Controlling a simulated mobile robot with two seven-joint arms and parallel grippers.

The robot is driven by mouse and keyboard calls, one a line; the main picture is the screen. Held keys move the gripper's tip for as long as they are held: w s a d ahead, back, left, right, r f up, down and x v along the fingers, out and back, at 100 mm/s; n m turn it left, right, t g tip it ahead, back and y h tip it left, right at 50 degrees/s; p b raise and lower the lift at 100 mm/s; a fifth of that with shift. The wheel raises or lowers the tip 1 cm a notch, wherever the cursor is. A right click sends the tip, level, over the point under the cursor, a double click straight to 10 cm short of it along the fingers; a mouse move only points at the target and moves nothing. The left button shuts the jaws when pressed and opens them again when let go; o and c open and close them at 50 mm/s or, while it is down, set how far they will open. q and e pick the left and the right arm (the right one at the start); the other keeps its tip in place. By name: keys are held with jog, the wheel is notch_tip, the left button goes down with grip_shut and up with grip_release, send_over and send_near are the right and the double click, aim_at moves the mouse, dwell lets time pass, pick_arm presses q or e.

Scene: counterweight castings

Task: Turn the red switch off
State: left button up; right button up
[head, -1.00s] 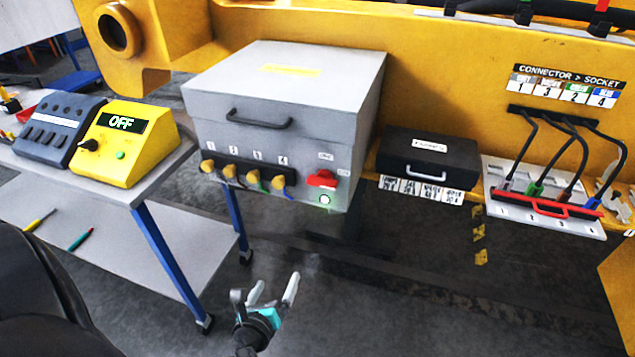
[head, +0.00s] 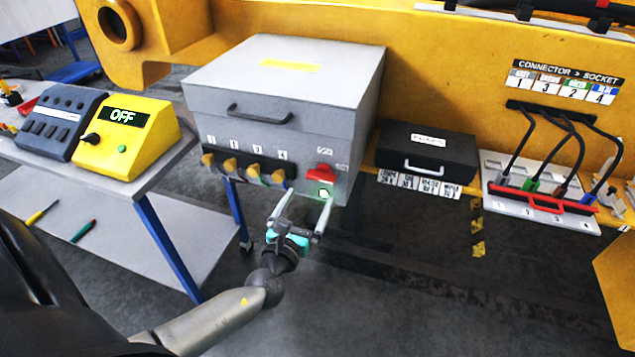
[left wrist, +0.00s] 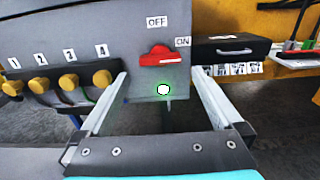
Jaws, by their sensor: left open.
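The red switch (head: 320,173) is on the lower right of the grey box's front (head: 250,122). In the left wrist view the red switch (left wrist: 161,56) lies with its handle sideways, its right end by the ON label (left wrist: 182,42); the OFF label (left wrist: 157,22) is above it. A green lamp (left wrist: 163,90) glows below the switch. My left gripper (head: 304,197) is open and empty, just below and in front of the switch. Its two fingers (left wrist: 160,88) frame the lamp in the left wrist view, apart from the switch. My right gripper is not in view.
Several yellow plugs (head: 245,170) with cables stick out left of the switch. A yellow control box (head: 128,150) reading OFF stands on the left table. A black case (head: 428,155) and a connector board (head: 535,208) sit to the right.

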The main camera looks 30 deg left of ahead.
aim_at(319, 180)
pick_arm(q)
jog(key=shift+x, duration=3.35)
jog(key=shift+c, duration=0.4)
jog(key=c, duration=1)
jog(key=shift+b, duration=0.3)
